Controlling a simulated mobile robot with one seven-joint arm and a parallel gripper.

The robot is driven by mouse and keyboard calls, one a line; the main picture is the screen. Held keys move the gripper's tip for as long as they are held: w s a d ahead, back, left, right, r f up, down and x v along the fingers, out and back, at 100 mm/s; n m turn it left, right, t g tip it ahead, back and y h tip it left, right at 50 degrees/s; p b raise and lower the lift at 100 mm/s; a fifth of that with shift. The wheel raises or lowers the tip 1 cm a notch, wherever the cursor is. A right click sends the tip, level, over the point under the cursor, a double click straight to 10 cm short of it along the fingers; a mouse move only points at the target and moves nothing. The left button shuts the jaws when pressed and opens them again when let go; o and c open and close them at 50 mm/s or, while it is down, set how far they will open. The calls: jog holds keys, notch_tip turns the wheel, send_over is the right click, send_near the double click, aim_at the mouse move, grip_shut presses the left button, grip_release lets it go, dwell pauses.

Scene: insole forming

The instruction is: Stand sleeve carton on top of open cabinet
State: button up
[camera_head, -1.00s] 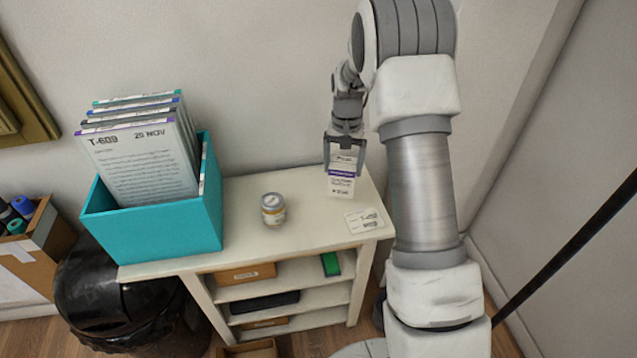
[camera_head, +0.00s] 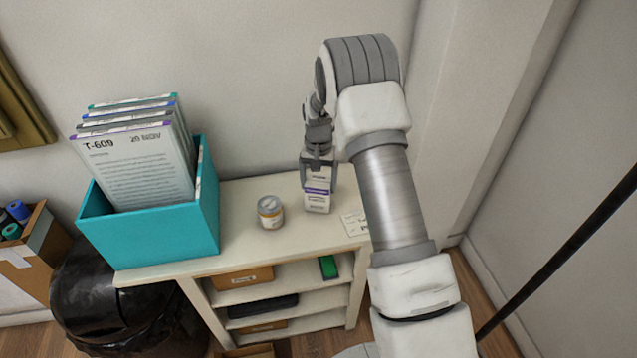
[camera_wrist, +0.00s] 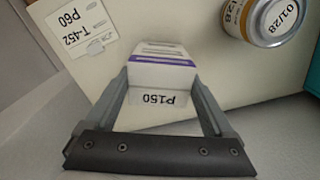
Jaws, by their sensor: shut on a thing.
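The sleeve carton (camera_head: 317,194) is a small white box with a purple band, upright between my gripper's fingers. My gripper (camera_head: 319,166) is shut on its upper part from above. In the wrist view the carton (camera_wrist: 163,72) sits between the two grey fingers (camera_wrist: 168,98), with "P150" on its near face. The open cabinet (camera_head: 245,248) is cream with open shelves. The carton's lower end is at or just above the cabinet top, near the back right; I cannot tell whether it touches.
A jar (camera_head: 270,212) with an orange-banded label stands left of the carton. A flat label card (camera_head: 354,223) lies to its right. A teal box (camera_head: 165,245) of upright sleeves fills the left of the top. A black bin (camera_head: 85,300) stands left of the cabinet.

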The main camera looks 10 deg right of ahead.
jog(key=shift+f, duration=0.2)
jog(key=o, duration=1.2)
jog(key=shift+o, duration=0.2)
